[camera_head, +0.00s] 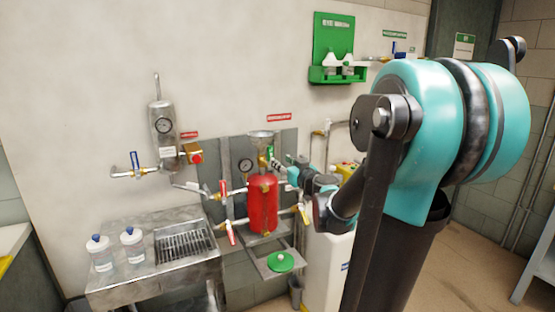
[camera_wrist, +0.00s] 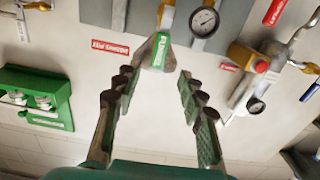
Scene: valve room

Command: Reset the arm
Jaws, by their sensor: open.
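My arm reaches in the camera_head view from the right foreground toward the red tank (camera_head: 263,208) at the wall. My gripper (camera_head: 281,169) is small there, close to the tank's top and a green valve handle (camera_head: 270,155). In the camera_wrist view my gripper (camera_wrist: 156,75) is open, its two dark ridged fingers spread apart with nothing held between them. A grey funnel (camera_wrist: 160,54) with a green handle (camera_wrist: 161,50) in front of it shows just beyond the fingertips. Whether the fingers touch the handle I cannot tell.
A metal sink bench (camera_head: 165,262) with two bottles stands at the left. A gauge canister (camera_head: 163,122) hangs above it. Red- and yellow-handled valves surround the tank. A green eyewash station (camera_head: 335,72) is on the wall. A white container (camera_head: 328,262) stands right of the tank.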

